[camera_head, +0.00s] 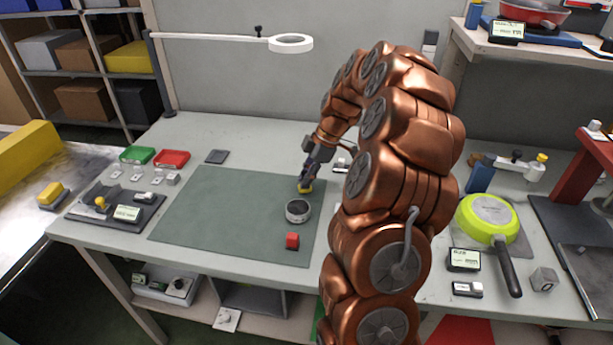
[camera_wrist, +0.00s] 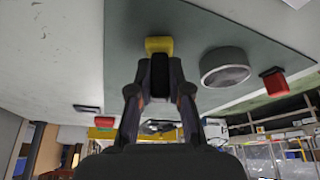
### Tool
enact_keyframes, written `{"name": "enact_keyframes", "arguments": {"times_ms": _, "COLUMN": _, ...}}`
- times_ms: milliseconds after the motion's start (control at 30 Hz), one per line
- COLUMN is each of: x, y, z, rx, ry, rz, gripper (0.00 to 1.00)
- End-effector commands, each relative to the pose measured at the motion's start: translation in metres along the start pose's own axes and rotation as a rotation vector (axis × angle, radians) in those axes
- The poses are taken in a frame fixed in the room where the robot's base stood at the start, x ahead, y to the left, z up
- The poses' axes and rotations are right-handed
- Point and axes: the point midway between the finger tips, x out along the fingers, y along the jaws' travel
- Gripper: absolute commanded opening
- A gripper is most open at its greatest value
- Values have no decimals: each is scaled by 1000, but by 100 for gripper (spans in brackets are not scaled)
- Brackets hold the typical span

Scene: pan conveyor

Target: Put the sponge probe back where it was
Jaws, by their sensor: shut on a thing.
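The sponge probe (camera_head: 305,189) has a yellow tip and a dark body. My gripper (camera_head: 309,176) is shut on it near the right part of the green mat (camera_head: 205,215), behind a round grey-rimmed dish (camera_head: 298,211). In the wrist view, my gripper (camera_wrist: 160,84) has its fingers on either side of the dark body, and the yellow end of the sponge probe (camera_wrist: 159,45) points away from the gripper. I cannot tell whether the yellow end touches the mat.
Green and red trays (camera_head: 170,158) stand at the back left, and a dark fixture (camera_head: 112,212) at the left. A green pan (camera_head: 487,217) lies at right. The mat's left half is clear.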

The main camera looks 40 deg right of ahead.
Motion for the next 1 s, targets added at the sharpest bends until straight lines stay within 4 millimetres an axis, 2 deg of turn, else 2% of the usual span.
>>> {"name": "enact_keyframes", "arguments": {"times_ms": 233, "x": 4, "y": 0, "z": 2, "rx": 0, "ry": 0, "rz": 0, "gripper": 0}}
{"name": "enact_keyframes", "arguments": {"times_ms": 267, "x": 3, "y": 0, "z": 2, "rx": 1, "ry": 0, "rz": 0, "gripper": 20}}
{"name": "enact_keyframes", "arguments": {"times_ms": 500, "x": 3, "y": 0, "z": 1, "rx": 1, "ry": 0, "rz": -1, "gripper": 43}}
{"name": "enact_keyframes", "arguments": {"times_ms": 833, "x": 1, "y": 0, "z": 0, "rx": 1, "ry": 0, "rz": -1, "gripper": 43}}
{"name": "enact_keyframes", "arguments": {"times_ms": 1000, "x": -12, "y": 1, "z": 0, "rx": 0, "ry": 0, "rz": 2, "gripper": 43}}
